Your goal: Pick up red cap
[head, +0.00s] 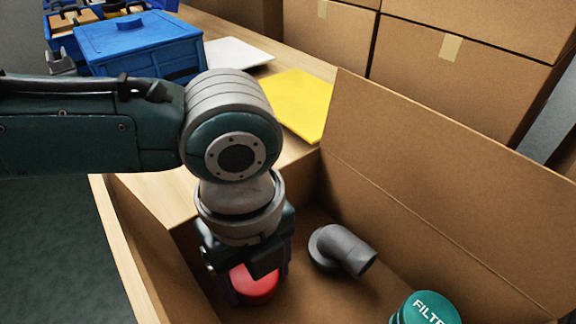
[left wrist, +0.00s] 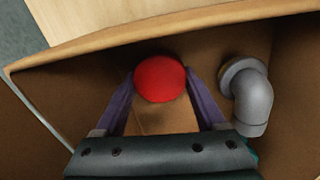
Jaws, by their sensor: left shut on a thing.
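The red cap (head: 254,284) is round and sits low inside the open cardboard box (head: 440,205), near the box's left wall. My left gripper (head: 247,278) points down into the box and is shut on the red cap. In the left wrist view the cap (left wrist: 160,78) is between the tips of the two fingers of my left gripper (left wrist: 159,90). The gripper hides part of the cap in the head view. I cannot tell whether the cap touches the box floor. My right gripper is not in view.
A grey elbow pipe (head: 343,249) lies in the box just right of the gripper, and a green filter (head: 426,308) is at the front right. A yellow sheet (head: 297,103), a white sheet (head: 238,53) and a blue bin (head: 140,45) are on the table behind. Cardboard boxes (head: 460,75) stand beyond.

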